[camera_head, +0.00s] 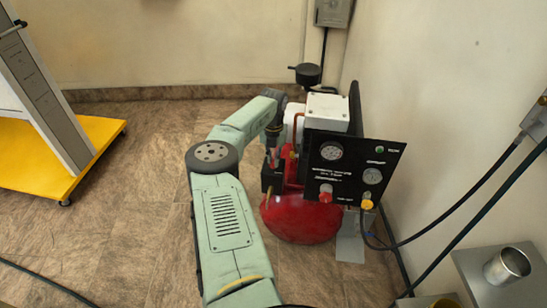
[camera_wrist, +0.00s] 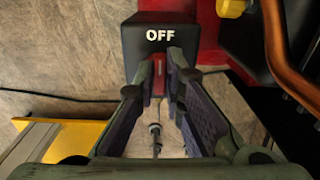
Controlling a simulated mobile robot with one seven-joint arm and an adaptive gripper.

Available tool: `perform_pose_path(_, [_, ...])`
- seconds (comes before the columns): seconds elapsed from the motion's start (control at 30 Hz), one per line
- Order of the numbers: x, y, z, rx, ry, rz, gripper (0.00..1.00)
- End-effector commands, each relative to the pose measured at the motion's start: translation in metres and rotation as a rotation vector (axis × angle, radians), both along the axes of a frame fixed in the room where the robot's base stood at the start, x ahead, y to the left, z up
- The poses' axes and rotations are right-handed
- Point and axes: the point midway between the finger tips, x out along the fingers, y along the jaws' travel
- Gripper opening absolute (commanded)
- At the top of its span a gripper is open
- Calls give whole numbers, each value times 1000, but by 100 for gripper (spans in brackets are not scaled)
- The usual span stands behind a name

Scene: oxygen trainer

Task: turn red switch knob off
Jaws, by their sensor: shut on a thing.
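A black switch box (camera_head: 271,181) is mounted on the left side of the red compressor. It also shows in the wrist view (camera_wrist: 160,20) with a white OFF label on the face toward my gripper. The red switch knob (camera_wrist: 159,76) sticks out below this label. My gripper (camera_wrist: 160,68) has its two fingers on either side of the knob and is shut on it. In the head view my gripper (camera_head: 273,150) is just above the box, and the knob is mostly hidden by the fingers.
The compressor has a red tank (camera_head: 303,219) and a black gauge panel (camera_head: 345,168), which carries another red knob (camera_head: 326,192). A copper pipe (camera_wrist: 283,55) runs close to the right of my fingers. A yellow-based cart (camera_head: 45,165) stands at the left, with bare floor between.

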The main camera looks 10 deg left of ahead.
Motion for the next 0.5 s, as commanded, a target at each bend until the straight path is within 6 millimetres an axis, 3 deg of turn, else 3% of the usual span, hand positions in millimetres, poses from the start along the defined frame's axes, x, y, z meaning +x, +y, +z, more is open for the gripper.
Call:
perform_pose_path(0.07, [0,0,0,0,0,2,0])
perform_pose_path(0.1, [0,0,0,0,0,2,13])
perform_pose_path(0.33, [0,0,0,0,0,0,28])
perform_pose_path(0.5, [0,0,0,0,0,0,30])
